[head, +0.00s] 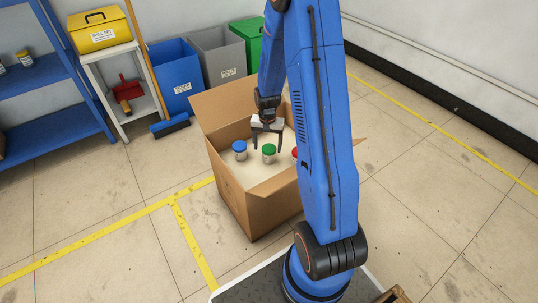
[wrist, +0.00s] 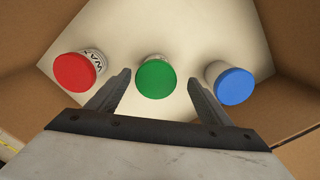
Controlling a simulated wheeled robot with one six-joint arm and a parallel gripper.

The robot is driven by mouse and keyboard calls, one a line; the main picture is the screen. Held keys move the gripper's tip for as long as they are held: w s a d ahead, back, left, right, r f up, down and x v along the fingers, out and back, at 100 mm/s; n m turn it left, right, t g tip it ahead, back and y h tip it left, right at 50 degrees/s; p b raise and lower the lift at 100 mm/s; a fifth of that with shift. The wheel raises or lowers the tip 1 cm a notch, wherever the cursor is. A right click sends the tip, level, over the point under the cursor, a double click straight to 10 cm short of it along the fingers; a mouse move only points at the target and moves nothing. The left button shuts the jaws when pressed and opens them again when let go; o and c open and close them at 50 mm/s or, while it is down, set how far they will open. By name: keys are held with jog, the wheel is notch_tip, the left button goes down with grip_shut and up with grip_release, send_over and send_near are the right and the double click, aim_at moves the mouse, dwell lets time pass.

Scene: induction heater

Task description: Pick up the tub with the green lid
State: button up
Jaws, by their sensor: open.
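The tub with the green lid (head: 269,151) stands upright inside an open cardboard box, between two other tubs. In the wrist view its green lid (wrist: 156,76) lies in the middle, between and slightly ahead of my fingertips. My gripper (head: 268,147) is inside the box opening, pointing down, with its fingers apart and nothing held. In the wrist view my gripper (wrist: 157,79) has one finger on each side of the green lid, with gaps showing. I cannot tell how far the fingertips are above the tub.
The blue-lidded tub (wrist: 231,84) and red-lidded tub (wrist: 75,71), labelled WAX, flank the green one closely. The cardboard box (head: 242,200) has raised walls and flaps around them. Bins (head: 177,75), a shelf and a side table stand behind.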

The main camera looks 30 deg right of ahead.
jog(key=shift+s+d+f, duration=0.1)
jog(key=shift+d+f, duration=0.05)
jog(key=shift+f, duration=1.45)
jog(key=shift+d+f, duration=0.15)
jog(key=shift+f, duration=1.4)
jog(key=shift+c, duration=0.2)
jog(key=c, duration=1.3)
jog(key=shift+r, duration=0.1)
